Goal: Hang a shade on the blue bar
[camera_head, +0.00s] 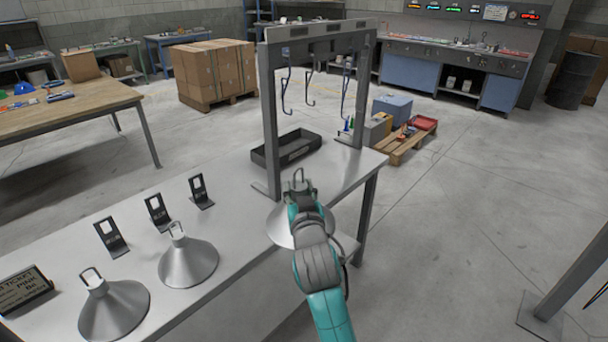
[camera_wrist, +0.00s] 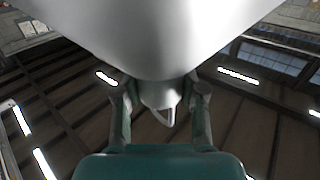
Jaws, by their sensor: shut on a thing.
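My gripper (camera_head: 298,196) is shut on a silver cone shade (camera_head: 280,228), gripping it at the narrow neck. In the wrist view the shade (camera_wrist: 160,35) fills the top, and its neck sits between my fingers (camera_wrist: 160,95). A wire loop shows at the neck end. The held shade is over the bench's right part, in front of a grey rack (camera_head: 270,130). Several dark bluish hooks, including a left one (camera_head: 286,95) and a right one (camera_head: 346,90), hang from its crossbar. No shade hangs there. Which one is the blue bar, I cannot tell.
Two more shades (camera_head: 188,263) (camera_head: 115,310) stand on the bench (camera_head: 240,230), beside several black label stands (camera_head: 157,212). A black tray (camera_head: 287,150) lies behind, near the rack's left post. A ticket sign (camera_head: 24,290) stands at the far left.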

